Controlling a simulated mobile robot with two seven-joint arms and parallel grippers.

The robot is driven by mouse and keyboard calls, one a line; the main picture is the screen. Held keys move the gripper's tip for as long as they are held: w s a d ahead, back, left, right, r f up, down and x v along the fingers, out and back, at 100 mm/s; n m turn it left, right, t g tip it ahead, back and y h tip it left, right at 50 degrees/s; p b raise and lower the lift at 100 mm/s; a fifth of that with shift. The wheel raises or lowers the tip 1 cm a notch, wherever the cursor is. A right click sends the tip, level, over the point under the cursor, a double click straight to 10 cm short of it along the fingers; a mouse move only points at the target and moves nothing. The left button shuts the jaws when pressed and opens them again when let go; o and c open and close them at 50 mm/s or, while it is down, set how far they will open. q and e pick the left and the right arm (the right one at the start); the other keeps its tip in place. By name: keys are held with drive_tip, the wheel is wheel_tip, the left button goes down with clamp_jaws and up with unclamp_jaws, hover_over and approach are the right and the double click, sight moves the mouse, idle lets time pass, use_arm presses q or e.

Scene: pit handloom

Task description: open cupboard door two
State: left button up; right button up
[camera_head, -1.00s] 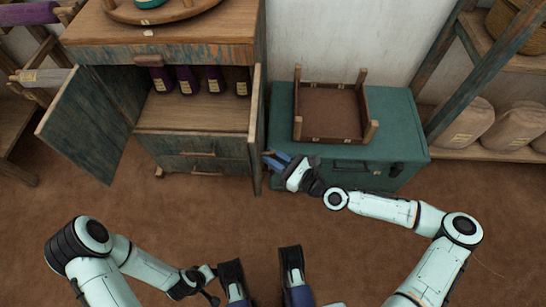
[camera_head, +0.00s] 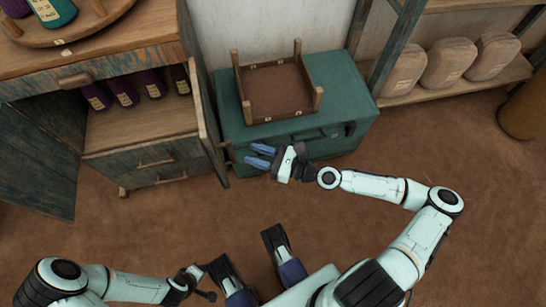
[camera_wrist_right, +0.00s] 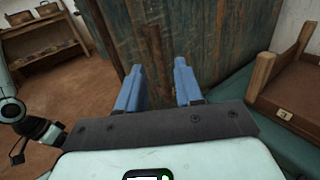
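The wooden cupboard (camera_head: 150,130) stands at the left in the head view, its front open. Its left door (camera_head: 35,160) is swung out to the left. Its right door (camera_head: 209,125) stands out from the front, seen nearly edge-on. My right gripper (camera_head: 260,156) is open and empty, to the right of this door and apart from it, in front of the green chest. In the right wrist view, the weathered blue-brown door panel (camera_wrist_right: 200,40) is beyond the parted blue fingers (camera_wrist_right: 157,80). My left gripper (camera_head: 207,287) is low in the head view, its fingers unclear.
A green chest (camera_head: 350,95) bearing an upturned brown stool-like frame (camera_head: 278,88) stands right of the cupboard. Purple bottles (camera_head: 122,90) are inside the cupboard, above drawers. A shelf with wrapped bundles (camera_head: 448,63) is at the right. The brown floor in front is clear.

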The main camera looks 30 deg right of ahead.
use_arm(q)
drive_tip(key=shift+w+r, duration=0.35)
drive_tip(key=shift+w, duration=0.1)
use_arm(e)
drive_tip(key=v, duration=0.5)
drive_tip(key=shift+d, duration=0.1)
